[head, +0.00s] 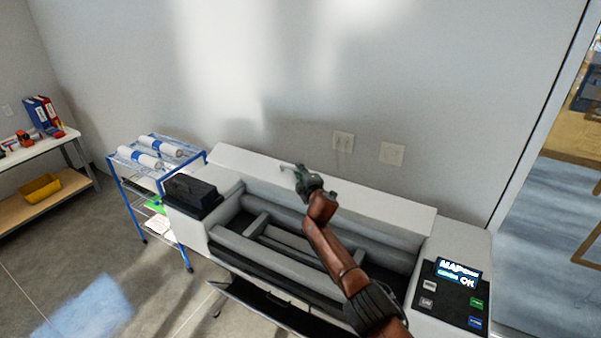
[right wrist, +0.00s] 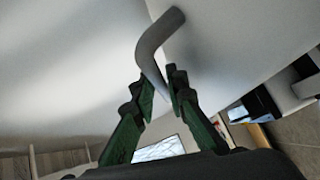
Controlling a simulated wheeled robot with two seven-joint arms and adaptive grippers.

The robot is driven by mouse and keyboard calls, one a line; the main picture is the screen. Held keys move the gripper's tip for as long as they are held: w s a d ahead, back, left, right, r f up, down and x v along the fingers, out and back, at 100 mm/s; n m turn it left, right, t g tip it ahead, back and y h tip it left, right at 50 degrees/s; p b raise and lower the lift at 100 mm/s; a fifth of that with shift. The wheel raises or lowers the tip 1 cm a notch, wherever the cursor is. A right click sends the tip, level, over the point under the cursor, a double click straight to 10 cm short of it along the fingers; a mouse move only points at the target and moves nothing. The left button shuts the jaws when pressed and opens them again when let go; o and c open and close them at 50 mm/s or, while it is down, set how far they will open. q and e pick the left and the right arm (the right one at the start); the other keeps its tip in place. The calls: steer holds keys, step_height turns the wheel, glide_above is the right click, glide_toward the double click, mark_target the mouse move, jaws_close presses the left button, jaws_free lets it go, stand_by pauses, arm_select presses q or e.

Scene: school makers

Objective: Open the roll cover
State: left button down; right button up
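The roll cover (head: 375,198) is the long white panel at the back of the large-format printer (head: 450,240). It stands tilted up and back near the wall, and the grey roll bay (head: 280,262) below it is exposed. My right gripper (head: 300,178) is in front of the cover, left of its middle. In the right wrist view, the cover's bent grey handle (right wrist: 152,52) passes between the green fingers of my right gripper (right wrist: 165,92), which close in on both its sides. The handle shows only as a small stub in the head view. My left gripper is out of view.
A control panel (head: 455,292) with a lit screen is at the printer's right end. A black box (head: 192,195) sits on its left end. A blue-framed cart (head: 118,185) with paper rolls stands to the left. The wall is close behind the cover.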

steer(key=shift+d, duration=0.1)
steer(key=shift+d+r, duration=0.3)
steer(key=shift+r, duration=0.2)
steer(key=shift+d+r, duration=0.3)
steer(key=shift+r, duration=0.2)
steer(key=s, duration=0.2)
steer(key=s+f, duration=0.1)
steer(key=s, duration=0.1)
steer(key=shift+f, duration=0.15)
steer(key=shift+s+d, duration=0.1)
steer(key=shift+s, duration=0.5)
steer(key=shift+v, duration=3.35)
